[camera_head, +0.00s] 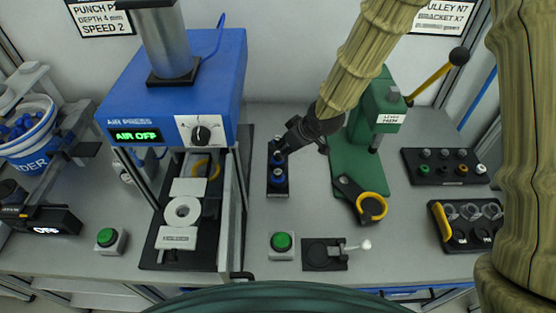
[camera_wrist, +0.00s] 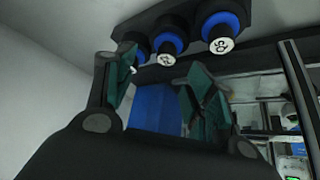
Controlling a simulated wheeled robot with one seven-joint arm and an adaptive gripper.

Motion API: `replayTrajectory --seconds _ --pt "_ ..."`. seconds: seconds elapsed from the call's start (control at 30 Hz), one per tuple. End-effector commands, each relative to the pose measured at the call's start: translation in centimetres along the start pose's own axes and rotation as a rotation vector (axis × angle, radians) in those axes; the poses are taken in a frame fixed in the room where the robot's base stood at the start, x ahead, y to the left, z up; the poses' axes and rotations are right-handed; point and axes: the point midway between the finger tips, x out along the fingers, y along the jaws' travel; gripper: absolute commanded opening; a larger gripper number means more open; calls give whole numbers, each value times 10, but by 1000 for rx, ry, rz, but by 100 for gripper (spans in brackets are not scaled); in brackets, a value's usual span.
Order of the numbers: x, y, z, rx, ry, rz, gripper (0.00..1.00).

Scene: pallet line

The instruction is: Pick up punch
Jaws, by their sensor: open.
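Several blue-collared punches (camera_head: 278,183) stand in a narrow black rack (camera_head: 277,194) between the blue press and the green press. My gripper (camera_head: 283,147) is over the rear end of this rack and hides part of it. In the wrist view my gripper (camera_wrist: 160,75) is open, with its two green-padded fingers apart. Nothing is held between them. In that view a row of punches with blue collars and white labelled ends shows above the fingers, the nearest label at the right (camera_wrist: 219,46). Whether a finger touches a punch I cannot tell.
The blue air press (camera_head: 175,85) reads AIR OFF and stands close left of the rack. A green lever press (camera_head: 365,150) stands close right. A green button (camera_head: 282,242) and a black fixture (camera_head: 325,254) lie in front. Tool trays (camera_head: 432,180) are at the right.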

Motion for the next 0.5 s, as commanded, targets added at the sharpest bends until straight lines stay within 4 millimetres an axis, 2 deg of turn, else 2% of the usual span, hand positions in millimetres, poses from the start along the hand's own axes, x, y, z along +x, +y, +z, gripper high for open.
replayTrajectory --seconds 0.23,0.5 --pt "9 -4 3 -2 -1 1 54" --pt "39 -3 6 -1 -2 -1 54"
